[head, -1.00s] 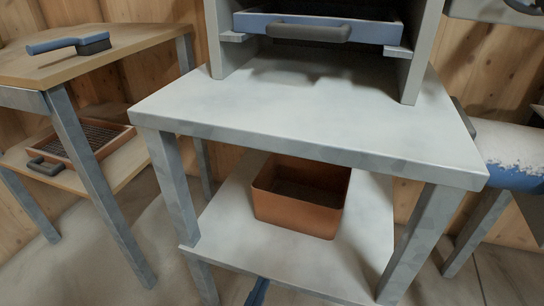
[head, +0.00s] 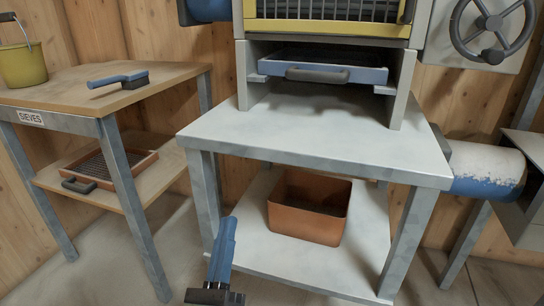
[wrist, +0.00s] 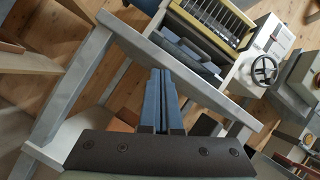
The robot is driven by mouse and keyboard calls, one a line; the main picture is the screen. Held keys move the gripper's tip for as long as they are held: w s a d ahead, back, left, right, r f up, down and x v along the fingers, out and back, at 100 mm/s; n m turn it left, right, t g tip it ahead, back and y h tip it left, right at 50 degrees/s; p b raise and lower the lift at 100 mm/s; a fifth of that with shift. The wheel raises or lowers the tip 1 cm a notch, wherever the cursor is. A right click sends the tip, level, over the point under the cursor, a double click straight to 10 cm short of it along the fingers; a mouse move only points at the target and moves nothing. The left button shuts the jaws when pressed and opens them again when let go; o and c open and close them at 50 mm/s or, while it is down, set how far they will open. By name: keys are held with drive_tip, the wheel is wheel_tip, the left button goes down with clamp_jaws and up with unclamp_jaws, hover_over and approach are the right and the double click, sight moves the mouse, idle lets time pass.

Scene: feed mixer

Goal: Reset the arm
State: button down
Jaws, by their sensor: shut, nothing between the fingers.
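My gripper (head: 230,222) shows at the lower middle of the head view, in front of the machine table's left front leg. Its blue fingers point forward and its dark palm is at the bottom edge. In the wrist view the fingers (wrist: 161,74) lie side by side, closed, with nothing between them. They point at the grey table (wrist: 185,72) below the machine. Most of my arm is out of view.
Left, a wooden table (head: 60,88) holds a blue brush (head: 120,79) and yellow bucket (head: 24,65). A handwheel (head: 492,25) is at upper right.

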drive_tip(key=s+a+r+n+t+y+p, duration=0.1)
drive_tip(key=r+n+y+p, duration=0.15)
drive_tip(key=r+n, duration=0.5)
drive_tip(key=s+r+n+t+y+p, duration=0.1)
drive_tip(key=r+n+y, duration=0.35)
drive_tip(key=r, duration=0.65)
drive_tip(key=s+a+r+n+t+y+p, duration=0.1)
drive_tip(key=s+r+n+t+y+p, duration=0.1)
drive_tip(key=r+n, duration=0.65)
drive_tip(key=s+d+r+n+h+p, duration=0.2)
drive_tip(key=d+r+n, duration=0.1)
drive_tip(key=r, duration=0.4)
drive_tip(key=s+d+r+n+h+p, duration=0.1)
drive_tip(key=s+d+r+n+p, duration=0.1)
drive_tip(key=s+d+r+n, duration=0.3)
drive_tip(key=d+r+n+h+p, duration=0.1)
drive_tip(key=r+n+h, duration=0.1)
drive_tip(key=r, duration=0.6)
wheel_tip(320, 180, up, 37)
drive_tip(key=h+p, duration=0.1)
drive_tip(key=p, duration=3.6)
drive_tip(key=shift+p, duration=0.35)
